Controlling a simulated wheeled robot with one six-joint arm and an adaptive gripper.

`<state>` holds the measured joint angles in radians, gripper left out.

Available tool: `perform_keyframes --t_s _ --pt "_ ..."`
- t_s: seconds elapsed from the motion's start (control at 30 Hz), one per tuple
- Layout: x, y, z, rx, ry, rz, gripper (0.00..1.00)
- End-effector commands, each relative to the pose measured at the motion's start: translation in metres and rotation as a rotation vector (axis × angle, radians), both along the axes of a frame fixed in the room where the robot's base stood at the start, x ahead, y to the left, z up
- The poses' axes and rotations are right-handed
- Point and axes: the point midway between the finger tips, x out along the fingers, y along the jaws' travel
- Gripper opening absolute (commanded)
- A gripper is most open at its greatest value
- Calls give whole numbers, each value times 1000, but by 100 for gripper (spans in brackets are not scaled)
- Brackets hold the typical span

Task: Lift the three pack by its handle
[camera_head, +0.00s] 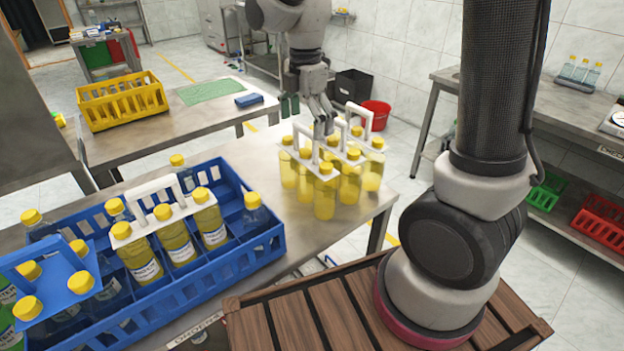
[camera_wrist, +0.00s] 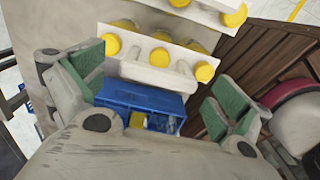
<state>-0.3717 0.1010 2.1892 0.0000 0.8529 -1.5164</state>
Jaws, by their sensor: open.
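Each has a raised white handle. My gripper (camera_head: 308,108) is just above them, pointing down, open and empty. In the wrist view my gripper (camera_wrist: 157,92) has its green pads wide apart. One carrier with three yellow caps (camera_wrist: 159,57) and its white handle (camera_wrist: 160,76) lies ahead between the fingers. Whether a finger touches the handle cannot be told. Another carrier (camera_wrist: 208,14) shows at the top.
A blue crate (camera_head: 192,296) at left holds another white-handled three pack (camera_head: 142,258) and other bottles. A blue-carrier pack (camera_head: 57,283) is at far left. A yellow crate (camera_head: 122,103) stands on the back table. Bare table (camera_head: 300,240) lies in front of the packs.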

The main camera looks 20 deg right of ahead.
Motion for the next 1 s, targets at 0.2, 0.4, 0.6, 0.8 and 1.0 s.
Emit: perform_keyframes --t_s 0.2,0.4,0.6,0.8,1.0 --pt "-1 0 -30 -1 3 -2 100" --pt "-1 1 -58 0 1 -3 100" --pt "0 1 -62 1 -2 -3 100" --pt "0 1 -62 1 -2 -3 78" --pt "-1 1 -62 0 -1 -3 42"
